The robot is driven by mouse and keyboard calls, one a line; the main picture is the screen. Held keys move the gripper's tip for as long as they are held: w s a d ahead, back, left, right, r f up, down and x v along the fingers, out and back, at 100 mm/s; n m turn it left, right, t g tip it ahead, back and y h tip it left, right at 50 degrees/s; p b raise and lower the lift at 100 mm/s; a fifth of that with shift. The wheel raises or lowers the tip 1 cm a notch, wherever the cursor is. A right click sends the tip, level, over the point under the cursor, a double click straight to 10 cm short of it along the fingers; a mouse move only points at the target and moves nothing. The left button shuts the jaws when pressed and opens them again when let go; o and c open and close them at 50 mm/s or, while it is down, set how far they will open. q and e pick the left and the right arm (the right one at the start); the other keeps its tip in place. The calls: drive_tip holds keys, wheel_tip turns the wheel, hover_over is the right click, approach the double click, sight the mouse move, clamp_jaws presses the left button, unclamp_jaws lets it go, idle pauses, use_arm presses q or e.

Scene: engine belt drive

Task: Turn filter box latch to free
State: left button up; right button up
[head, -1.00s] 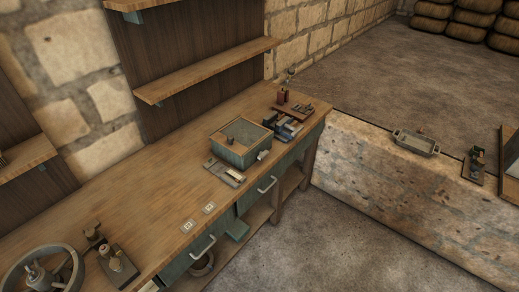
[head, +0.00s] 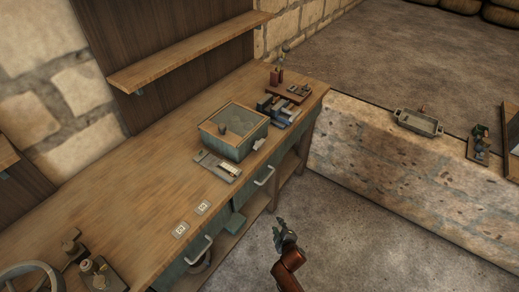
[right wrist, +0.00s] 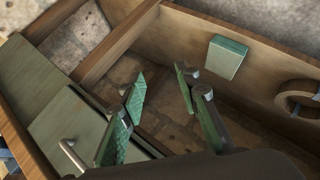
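The filter box (head: 228,144) is a green box with a tan lid on the workbench, near its front edge. A small pale piece (head: 259,144) sits at its right side; it may be the latch, but it is too small to tell. My right gripper (head: 281,224) is in front of the bench, over the floor, well apart from the box. In the right wrist view its two green-padded fingers (right wrist: 160,84) are spread with nothing between them. The box is not recognisable in that view. My left gripper is not in view.
On the workbench (head: 130,180) lie a small tray (head: 217,167) before the box, two marked tiles (head: 192,219), and a red-brown board (head: 290,92) with parts behind. Drawer handles (head: 265,177) stick out from the front. A low stone wall (head: 400,180) stands right.

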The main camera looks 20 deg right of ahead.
drive_tip(key=w+a+r+n+t+b, duration=0.1)
drive_tip(key=w+r+t, duration=0.1)
drive_tip(key=w+r, duration=0.5)
drive_tip(key=w+a+r+n+t, duration=0.1)
drive_tip(key=w+r+n+t, duration=0.1)
drive_tip(key=r, duration=0.9)
drive_tip(key=n+t+h+b, duration=0.1)
drive_tip(key=n+t, duration=0.1)
drive_tip(key=t, duration=0.1)
approach(260, 147)
drive_tip(key=w, duration=0.4)
drive_tip(key=w+b, duration=0.1)
drive_tip(key=w, duration=0.1)
drive_tip(key=w+d, duration=0.1)
drive_tip(key=w, duration=0.1)
drive_tip(key=shift+w, duration=0.25)
drive_tip(key=shift+w+b, duration=0.4)
drive_tip(key=shift+w, duration=0.2)
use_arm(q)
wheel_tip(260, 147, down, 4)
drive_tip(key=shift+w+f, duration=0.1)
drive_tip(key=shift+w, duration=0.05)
use_arm(e)
drive_tip(key=shift+w+d, duration=0.1)
drive_tip(key=shift+c, duration=0.2)
clamp_jaws()
